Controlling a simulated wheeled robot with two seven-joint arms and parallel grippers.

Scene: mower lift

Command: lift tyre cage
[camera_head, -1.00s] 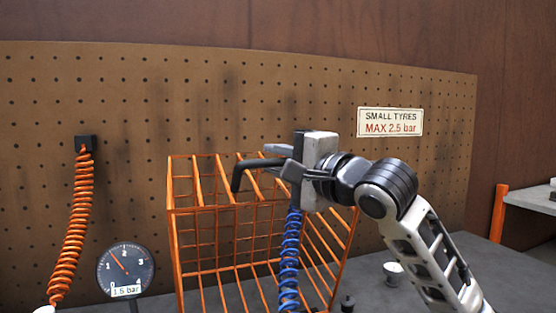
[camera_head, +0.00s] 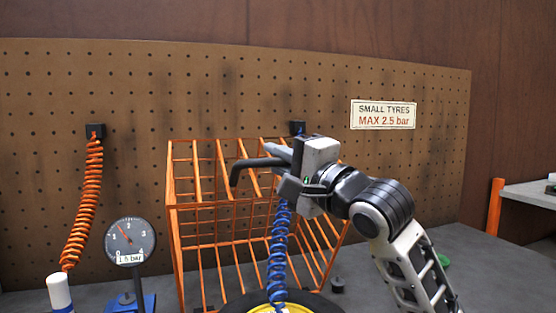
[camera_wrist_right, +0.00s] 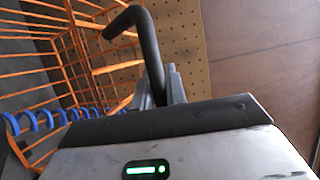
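The orange wire tyre cage (camera_head: 172,225) stands on the grey bench in the middle of the head view. It also shows at the left of the right wrist view (camera_wrist_right: 75,45). My right gripper (camera_head: 283,160) is over the cage's top, with its fingers shut around a black bent bar (camera_head: 250,163). In the right wrist view this bar (camera_wrist_right: 147,45) runs out from between the fingers and bends left towards the cage. I cannot tell whether the bar's far end joins the cage. A yellow wheel with a black tyre (camera_head: 325,304) shows low in front of the cage. My left gripper is out of view.
A blue coiled hose (camera_head: 278,250) hangs in front of the cage, below my right gripper. An orange coiled hose (camera_head: 82,205) and a gauge (camera_head: 130,241) stand left. A pegboard (camera_head: 130,90) with a sign (camera_head: 383,115) closes the back.

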